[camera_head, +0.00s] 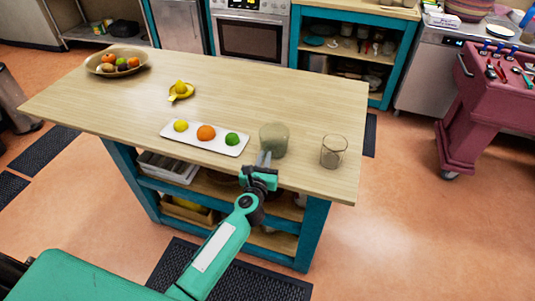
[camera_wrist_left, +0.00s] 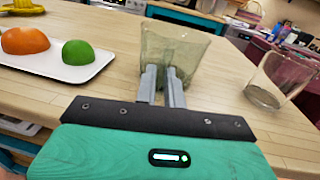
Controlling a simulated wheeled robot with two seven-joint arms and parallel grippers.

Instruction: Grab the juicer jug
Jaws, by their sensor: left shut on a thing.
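The juicer jug (camera_head: 274,138) is a greenish translucent vessel near the front edge of the wooden island top. It also shows in the left wrist view (camera_wrist_left: 172,48), straight ahead of the fingers. My left gripper (camera_head: 263,158) reaches in from the front, its two grey fingers close together at the jug's near side. In the left wrist view the fingers (camera_wrist_left: 162,80) overlap the jug's near wall and are shut on it. The jug stands upright. A yellow juicer with a lemon on it (camera_head: 180,90) sits farther back on the island. My right gripper is out of view.
A clear glass (camera_head: 333,151) stands right of the jug near the island's edge. A white tray (camera_head: 216,148) with yellow, orange and green fruit halves lies to the left. A fruit bowl (camera_head: 100,67) is at the far left. The island's middle (camera_head: 270,90) is clear.

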